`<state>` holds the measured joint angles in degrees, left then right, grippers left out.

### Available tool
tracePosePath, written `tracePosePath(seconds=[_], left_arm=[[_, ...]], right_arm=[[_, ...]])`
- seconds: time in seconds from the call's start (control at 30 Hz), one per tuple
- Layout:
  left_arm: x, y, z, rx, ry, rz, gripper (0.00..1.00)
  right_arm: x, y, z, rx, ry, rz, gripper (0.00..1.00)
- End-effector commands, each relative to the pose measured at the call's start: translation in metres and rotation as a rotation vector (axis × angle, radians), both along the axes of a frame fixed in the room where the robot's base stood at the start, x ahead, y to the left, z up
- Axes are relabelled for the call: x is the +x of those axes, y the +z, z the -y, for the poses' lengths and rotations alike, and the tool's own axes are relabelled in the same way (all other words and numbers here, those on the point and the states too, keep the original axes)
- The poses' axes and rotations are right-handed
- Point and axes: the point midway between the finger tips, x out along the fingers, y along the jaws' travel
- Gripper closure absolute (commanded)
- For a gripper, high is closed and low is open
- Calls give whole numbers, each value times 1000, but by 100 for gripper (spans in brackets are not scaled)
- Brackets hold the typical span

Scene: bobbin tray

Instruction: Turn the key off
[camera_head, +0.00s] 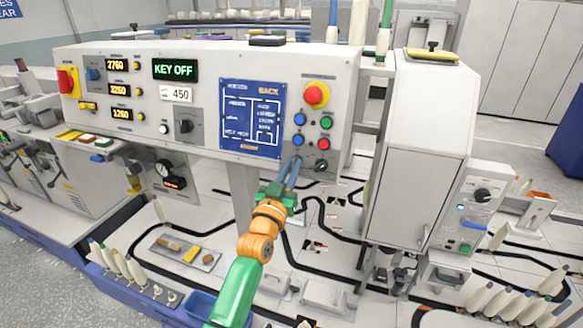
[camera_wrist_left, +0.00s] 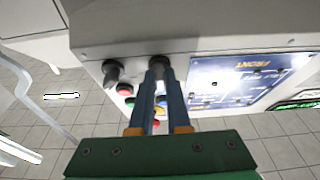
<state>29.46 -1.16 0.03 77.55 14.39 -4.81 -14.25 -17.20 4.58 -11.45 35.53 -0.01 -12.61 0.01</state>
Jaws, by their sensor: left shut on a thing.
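My left gripper (camera_head: 291,165) reaches up to the lower right of the machine's control panel, beside a black knob (camera_head: 321,165). In the left wrist view its two blue-grey fingers (camera_wrist_left: 158,68) are shut on a small dark thing, seemingly the key (camera_wrist_left: 159,61), at the panel face. The fingers hide most of the key, so its angle cannot be told. The green-lettered display (camera_head: 175,70) on the panel reads KEY OFF. My right gripper is in neither view.
Red, blue and green buttons (camera_head: 326,122) and a red mushroom button (camera_head: 316,94) sit just above the fingers. A blue diagram board (camera_head: 250,118) is to their left. A grey cabinet (camera_head: 415,150) stands to the right. A tray (camera_head: 180,255) of small parts lies below left.

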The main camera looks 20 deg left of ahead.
Motion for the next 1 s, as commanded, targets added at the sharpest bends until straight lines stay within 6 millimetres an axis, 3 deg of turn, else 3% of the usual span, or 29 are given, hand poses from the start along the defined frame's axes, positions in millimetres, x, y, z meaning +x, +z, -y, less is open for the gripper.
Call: tracePosePath(seconds=[0.23, 0.27, 0.37, 0.73, 1.0], left_arm=[[0, 3, 0, 0, 1, 7, 100], [0, 3, 0, 0, 1, 7, 82], [0, 3, 0, 0, 0, 6, 55], [-5, -1, 0, 0, -1, 3, 55], [-47, -11, -1, 1, 0, 3, 55]], right_arm=[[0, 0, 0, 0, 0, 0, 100], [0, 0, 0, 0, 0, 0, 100], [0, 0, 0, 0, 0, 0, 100], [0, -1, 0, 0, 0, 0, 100], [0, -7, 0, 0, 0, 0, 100]])
